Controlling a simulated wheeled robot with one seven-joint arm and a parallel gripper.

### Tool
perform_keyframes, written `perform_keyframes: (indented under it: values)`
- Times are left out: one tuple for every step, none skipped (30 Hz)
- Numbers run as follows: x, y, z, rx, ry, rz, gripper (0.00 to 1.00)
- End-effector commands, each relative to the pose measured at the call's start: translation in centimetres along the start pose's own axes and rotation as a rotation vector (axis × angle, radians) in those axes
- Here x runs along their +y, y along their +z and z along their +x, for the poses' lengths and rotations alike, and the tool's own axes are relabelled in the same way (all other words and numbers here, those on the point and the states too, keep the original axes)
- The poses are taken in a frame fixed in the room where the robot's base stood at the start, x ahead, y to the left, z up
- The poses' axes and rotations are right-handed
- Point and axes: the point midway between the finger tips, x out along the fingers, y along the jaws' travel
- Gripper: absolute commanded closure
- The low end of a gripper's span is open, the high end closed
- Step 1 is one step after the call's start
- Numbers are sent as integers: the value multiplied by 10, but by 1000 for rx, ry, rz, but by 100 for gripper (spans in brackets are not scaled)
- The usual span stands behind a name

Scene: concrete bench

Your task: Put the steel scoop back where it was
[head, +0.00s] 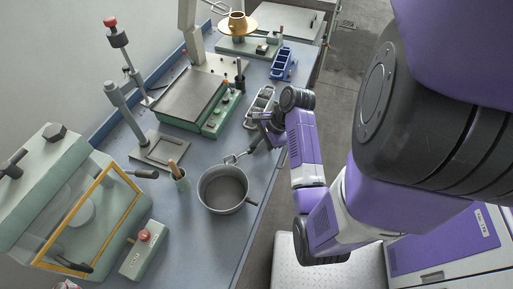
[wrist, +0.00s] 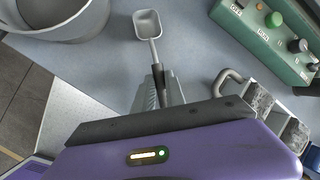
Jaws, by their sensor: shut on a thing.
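The steel scoop (wrist: 148,23) has a small square bowl and a dark handle. In the wrist view its bowl points away from my gripper (wrist: 158,88), whose fingers are shut on the handle. In the head view the scoop (head: 231,159) is between my gripper (head: 250,146) and the steel pot (head: 222,206), near the pot's upper rim. The scoop is over bare bench, outside the pot; I cannot tell its exact height.
A metal carrier with compartments (head: 250,119) is close behind my gripper; its handle (wrist: 229,78) shows in the wrist view. A green control box (wrist: 262,38) lies farther back. The bench's right edge is near.

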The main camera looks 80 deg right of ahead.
Motion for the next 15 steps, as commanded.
perform_keyframes:
  values:
    - [0,0,-1,0,0,0,100]
    - [0,0,-1,0,0,0,100]
    - [0,0,-1,0,0,0,100]
    - [0,0,0,0,0,0,100]
    - [0,0,0,0,0,0,100]
    - [0,0,1,-1,1,0,100]
    - [0,-1,1,0,1,1,79]
    - [0,-1,1,0,0,1,73]
    - [0,-1,1,0,0,1,65]
    - [0,-1,1,0,0,1,63]
    - [0,-1,1,0,0,1,63]
    - [0,-1,1,0,0,0,63]
    - [0,-1,1,0,0,0,63]
    - [0,-1,1,0,0,0,63]
    - [0,-1,1,0,0,0,63]
